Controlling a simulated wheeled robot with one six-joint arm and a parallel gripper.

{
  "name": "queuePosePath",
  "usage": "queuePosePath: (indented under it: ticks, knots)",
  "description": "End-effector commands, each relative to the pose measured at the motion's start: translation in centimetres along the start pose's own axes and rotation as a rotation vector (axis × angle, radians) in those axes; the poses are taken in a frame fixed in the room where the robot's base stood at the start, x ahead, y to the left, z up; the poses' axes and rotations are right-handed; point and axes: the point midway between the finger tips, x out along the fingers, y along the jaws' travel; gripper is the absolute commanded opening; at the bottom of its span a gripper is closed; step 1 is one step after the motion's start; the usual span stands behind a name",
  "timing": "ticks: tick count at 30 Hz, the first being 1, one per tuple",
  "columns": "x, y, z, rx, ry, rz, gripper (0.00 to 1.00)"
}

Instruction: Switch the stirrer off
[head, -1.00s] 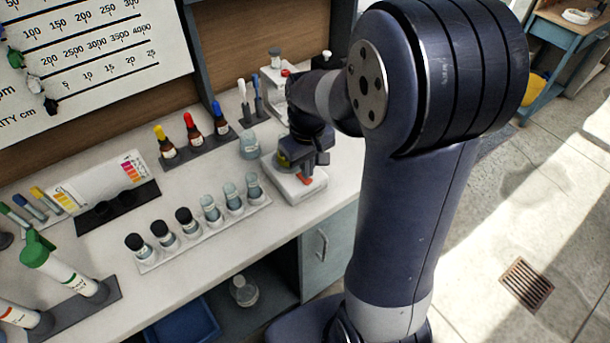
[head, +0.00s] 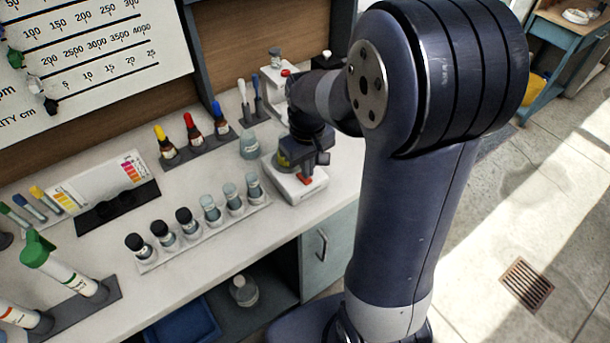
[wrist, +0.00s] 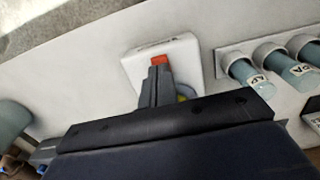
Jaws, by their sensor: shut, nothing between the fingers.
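The stirrer (head: 300,190) is a small white box on the bench near its front edge. An orange-red switch (head: 305,180) is on its front part and shows in the wrist view (wrist: 160,60) right at my fingertips. A vessel with yellow-green contents stands on the stirrer, mostly hidden by my gripper. My gripper (wrist: 157,70) is shut and empty, its tips at the switch. I cannot tell whether they touch or press it, nor which way the switch is set.
A rack of sample vials (head: 205,230) stands left of the stirrer. A glass flask (head: 249,145) is just behind it. Dropper bottles (head: 193,137) stand in a rack farther back. Bare bench (head: 215,275) lies in front of the vials.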

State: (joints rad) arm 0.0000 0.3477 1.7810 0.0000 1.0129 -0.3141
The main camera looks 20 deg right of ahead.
Motion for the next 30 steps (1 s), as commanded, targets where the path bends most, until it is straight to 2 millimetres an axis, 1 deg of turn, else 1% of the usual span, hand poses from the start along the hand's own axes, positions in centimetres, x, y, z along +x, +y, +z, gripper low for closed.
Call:
queuePosePath:
  ticks: [30]
  knots:
    - [1.3, 0.0, 0.0, 0.0, 0.0, 0.0, 0.0]
